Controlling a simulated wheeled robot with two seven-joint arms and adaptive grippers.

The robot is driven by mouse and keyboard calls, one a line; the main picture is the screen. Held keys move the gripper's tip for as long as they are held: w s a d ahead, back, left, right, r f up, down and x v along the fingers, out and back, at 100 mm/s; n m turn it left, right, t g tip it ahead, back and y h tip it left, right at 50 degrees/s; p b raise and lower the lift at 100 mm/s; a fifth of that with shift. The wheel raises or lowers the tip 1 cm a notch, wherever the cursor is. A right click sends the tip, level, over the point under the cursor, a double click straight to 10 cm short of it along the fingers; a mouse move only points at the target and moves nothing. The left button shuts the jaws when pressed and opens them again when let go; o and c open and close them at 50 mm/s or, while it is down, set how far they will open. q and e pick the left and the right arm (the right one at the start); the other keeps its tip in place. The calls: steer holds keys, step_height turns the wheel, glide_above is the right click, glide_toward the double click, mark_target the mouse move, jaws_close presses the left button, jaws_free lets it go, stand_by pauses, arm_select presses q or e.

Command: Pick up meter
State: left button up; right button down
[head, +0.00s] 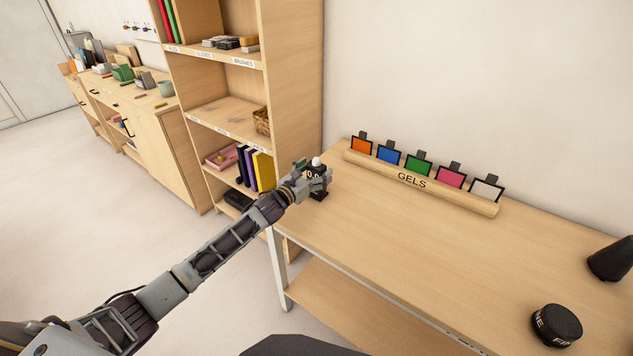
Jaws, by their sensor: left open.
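The meter (317,168) is a small black device with a white dome on top and light digits on its face. It stands upright at the left end of the wooden table (400,238). My left gripper (318,184) is open at the meter, its fingers overlapping the meter's lower part in the head view. The fingers hide some of the meter, and I cannot tell whether they touch it. My right gripper is not in view.
A wooden rack of coloured gels (420,182) lies along the table's back. A black round tin (556,325) and a black cone-shaped item (611,260) are at the right. A tall shelf (292,100) stands close behind the meter. The table's middle is clear.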

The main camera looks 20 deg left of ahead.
arm_select(q)
steer(key=shift+w+d, duration=0.15)
steer(key=shift+w, duration=0.25)
steer(key=c, duration=1.3)
steer(key=shift+r, duration=0.1)
